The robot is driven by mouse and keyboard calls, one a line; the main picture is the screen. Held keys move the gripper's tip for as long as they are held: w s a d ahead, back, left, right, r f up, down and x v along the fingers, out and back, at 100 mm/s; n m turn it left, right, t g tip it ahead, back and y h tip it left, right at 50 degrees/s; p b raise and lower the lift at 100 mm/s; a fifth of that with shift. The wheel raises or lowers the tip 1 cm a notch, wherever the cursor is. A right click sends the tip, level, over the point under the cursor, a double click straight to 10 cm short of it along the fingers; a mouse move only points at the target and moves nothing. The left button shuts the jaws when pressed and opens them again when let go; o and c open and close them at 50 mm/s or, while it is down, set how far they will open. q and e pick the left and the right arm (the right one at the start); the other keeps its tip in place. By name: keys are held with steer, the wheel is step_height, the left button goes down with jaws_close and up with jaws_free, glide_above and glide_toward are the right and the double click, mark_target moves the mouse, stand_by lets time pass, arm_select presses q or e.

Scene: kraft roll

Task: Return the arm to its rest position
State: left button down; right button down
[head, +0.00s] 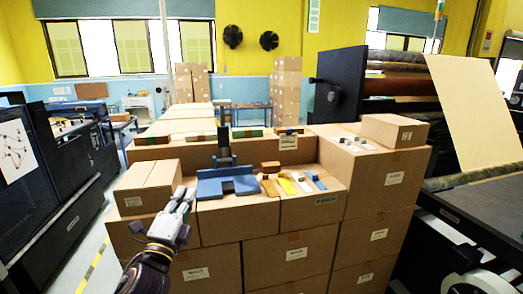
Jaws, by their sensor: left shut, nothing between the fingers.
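My left gripper (181,201) is in the head view at the lower left, with its arm coming up from the bottom edge. It is shut and holds nothing. It is in front of the stacked cardboard boxes, near the left box (147,187) and left of the blue tool (226,183). I cannot tell whether it touches the box. My right gripper is not in view.
Small items, among them a yellow piece (286,186), lie right of the blue tool on the box tops. A closed carton (394,130) sits at the right. Dark machines stand on both sides, with a large paper sheet (474,108) at the right. Floor shows at the lower left.

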arm_select(q)
steer(key=s+a+f+n+g+y, duration=0.2)
steer(key=s+a+f+n+g, duration=0.3)
steer(key=f, duration=0.6)
steer(key=s+f+n+g+y, duration=0.15)
steer(key=f+n+g, duration=0.25)
steer(key=f+n, duration=0.5)
steer(key=s+d+f+n+g+h, duration=0.25)
steer(key=s+f+n+g, duration=0.45)
steer(key=s+f, duration=1.1)
steer(key=s+f+m+g+y, duration=0.1)
steer(key=s+f+m+g, duration=0.15)
steer(key=f, duration=2.95)
steer(key=s+a+f+g, duration=0.1)
steer(key=s+f, duration=0.9)
steer(key=s, duration=0.1)
steer(key=s+a+f+g, duration=0.1)
steer(key=s+a+f, duration=0.1)
steer(key=s+f, duration=0.8)
steer(key=shift+s+a, duration=0.25)
steer(key=shift+s, duration=0.8)
